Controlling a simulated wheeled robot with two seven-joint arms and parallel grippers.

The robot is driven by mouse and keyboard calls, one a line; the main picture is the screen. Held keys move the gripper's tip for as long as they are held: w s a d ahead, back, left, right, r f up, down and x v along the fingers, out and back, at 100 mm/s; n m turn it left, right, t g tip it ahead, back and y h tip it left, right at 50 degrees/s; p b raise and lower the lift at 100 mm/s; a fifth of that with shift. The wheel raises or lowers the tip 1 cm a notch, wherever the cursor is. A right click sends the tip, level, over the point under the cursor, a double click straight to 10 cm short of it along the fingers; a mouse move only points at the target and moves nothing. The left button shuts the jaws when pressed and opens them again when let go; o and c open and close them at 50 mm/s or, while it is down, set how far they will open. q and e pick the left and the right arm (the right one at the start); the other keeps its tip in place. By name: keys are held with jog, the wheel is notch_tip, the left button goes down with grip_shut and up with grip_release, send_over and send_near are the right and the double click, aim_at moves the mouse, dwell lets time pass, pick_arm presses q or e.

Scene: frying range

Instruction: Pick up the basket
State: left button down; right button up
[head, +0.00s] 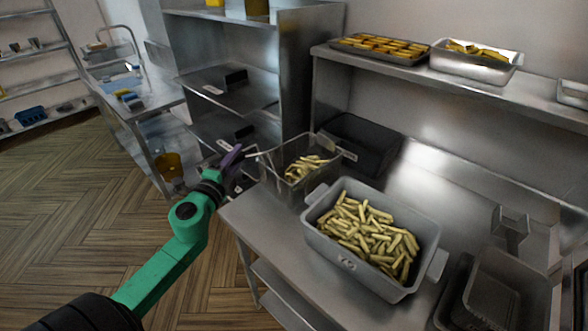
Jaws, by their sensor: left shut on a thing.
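The basket (274,178) is a see-through wire fry basket with some fries (307,169) in it. It is at the left end of the steel counter, behind the grey tub; I cannot tell whether it touches the counter. Its handle (252,155) points left. My left gripper (241,155), purple-tipped on a green arm, is at the left end of this handle and shut on it. The fingertips are small and partly hidden by the gripper itself. My right gripper is not in view.
A grey tub (318,230) full of fries stands on the counter (262,222) just in front of the basket. A black box (362,143) is behind it. A shelf (360,66) with trays runs above. Grey containers (492,290) are at the lower right. Open floor lies left.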

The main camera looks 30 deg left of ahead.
pick_arm(q)
jog(key=shift+r, duration=0.1)
dwell(0.4)
jog(key=shift+r, duration=0.25)
notch_tip(320, 180, up, 7)
jog(key=p, duration=0.3)
jog(key=shift+r, duration=0.15)
notch_tip(320, 180, up, 12)
jog(key=p, duration=0.2)
jog(key=shift+p, duration=0.3)
